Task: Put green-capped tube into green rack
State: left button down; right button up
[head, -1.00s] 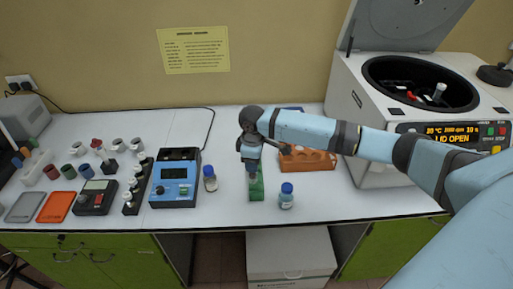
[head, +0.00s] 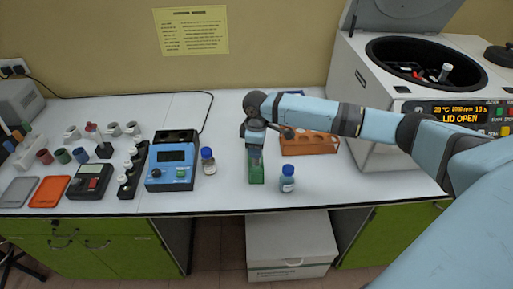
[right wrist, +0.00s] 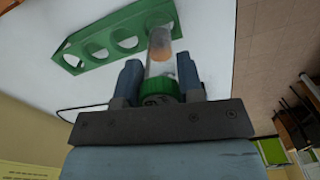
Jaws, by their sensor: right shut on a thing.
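The green rack (head: 257,174) lies on the white table below my right gripper (head: 255,148); its far part is hidden by the gripper. In the right wrist view the rack (right wrist: 108,31) shows a row of round holes. My right gripper (right wrist: 158,76) is shut on the green-capped tube (right wrist: 158,62), gripping it near its green cap. The clear tube has orange-brown content at its far end. That end overlaps the hole at the rack's right end in the wrist view; I cannot tell whether it is inside the hole. My left gripper is not in view.
A blue-capped bottle (head: 287,181) stands just right of the rack, and another small bottle (head: 208,161) stands left. An orange rack (head: 308,145) lies behind my right arm. The centrifuge (head: 385,120) stands open at right. A blue device (head: 171,172) is at left.

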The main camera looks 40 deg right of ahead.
notch_tip(320, 180, down, 3)
jog(key=b, duration=0.3)
jog(key=shift+f, duration=1.15)
jog(key=o, duration=1)
jog(key=shift+r, duration=0.15)
notch_tip(320, 180, up, 14)
jog(key=shift+f+b, duration=0.2)
jog(key=shift+b, duration=0.35)
